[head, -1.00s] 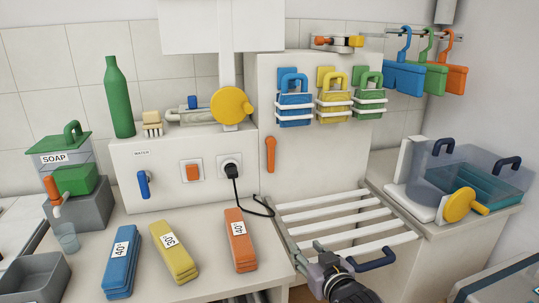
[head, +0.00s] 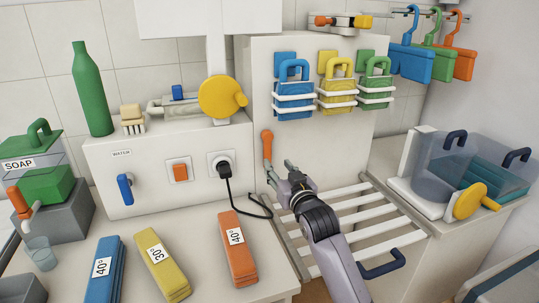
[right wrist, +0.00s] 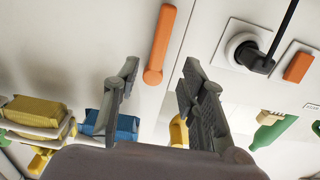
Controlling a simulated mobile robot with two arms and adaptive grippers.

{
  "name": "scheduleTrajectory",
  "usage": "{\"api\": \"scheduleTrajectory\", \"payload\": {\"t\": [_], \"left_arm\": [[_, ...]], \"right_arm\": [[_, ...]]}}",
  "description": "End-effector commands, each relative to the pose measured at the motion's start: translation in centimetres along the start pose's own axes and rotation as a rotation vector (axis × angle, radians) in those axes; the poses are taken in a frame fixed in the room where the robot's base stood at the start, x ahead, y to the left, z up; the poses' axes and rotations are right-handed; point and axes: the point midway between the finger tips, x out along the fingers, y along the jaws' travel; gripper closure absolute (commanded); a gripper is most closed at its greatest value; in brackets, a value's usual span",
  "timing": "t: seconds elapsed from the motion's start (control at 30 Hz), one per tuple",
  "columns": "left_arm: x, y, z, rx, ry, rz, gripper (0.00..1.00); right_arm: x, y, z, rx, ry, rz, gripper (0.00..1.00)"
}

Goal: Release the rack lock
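An orange lever (head: 267,146) hangs upright on the white cabinet front, above the white slatted rack (head: 378,213). It is the likeliest rack lock, though no label shows. My right gripper (head: 279,176) is just below and to the right of the lever, over the far left part of the rack. In the right wrist view its two fingers (right wrist: 160,78) are spread and empty. The lever (right wrist: 161,44) appears in line with the gap between them, its rounded end near fingertip level. I cannot tell how far apart they are in depth. My left gripper is out of view.
A black plug (head: 223,169) and its cable hang left of the lever, with the cable's loop close to my right gripper. A dark blue handle (head: 384,265) sits at the rack's front. Blue, yellow and orange packs (head: 238,247) lie on the left counter.

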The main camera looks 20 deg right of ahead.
Motion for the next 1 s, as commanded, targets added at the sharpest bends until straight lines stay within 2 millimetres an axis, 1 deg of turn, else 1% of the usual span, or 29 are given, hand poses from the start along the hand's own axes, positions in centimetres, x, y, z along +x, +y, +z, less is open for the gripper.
{"api": "scheduleTrajectory", "payload": {"t": [0.03,0.1,0.2,0.4,0.5,0.67,0.93,1.0], "left_arm": [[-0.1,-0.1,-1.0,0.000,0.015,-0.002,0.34],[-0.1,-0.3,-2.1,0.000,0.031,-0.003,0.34],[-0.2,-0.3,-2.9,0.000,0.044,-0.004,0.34],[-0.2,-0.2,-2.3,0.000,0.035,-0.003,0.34],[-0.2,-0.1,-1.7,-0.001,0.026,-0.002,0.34],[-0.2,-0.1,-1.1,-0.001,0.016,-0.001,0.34],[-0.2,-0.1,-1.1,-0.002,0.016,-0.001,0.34],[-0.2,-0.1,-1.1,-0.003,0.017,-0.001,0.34]], "right_arm": [[1.0,0.0,-0.1,0.000,-0.001,0.000,0.62],[2.2,0.0,-0.1,0.000,0.000,0.000,0.62],[3.9,0.0,0.0,0.000,-0.001,0.001,0.62],[6.5,0.0,0.0,0.000,-0.001,0.000,0.62],[7.4,0.0,0.0,0.000,-0.001,0.000,0.62],[8.1,0.0,0.0,0.000,-0.001,0.000,0.62],[8.2,0.0,0.0,0.000,-0.001,0.000,0.62],[8.2,0.0,0.0,0.000,-0.001,0.000,0.65]]}}
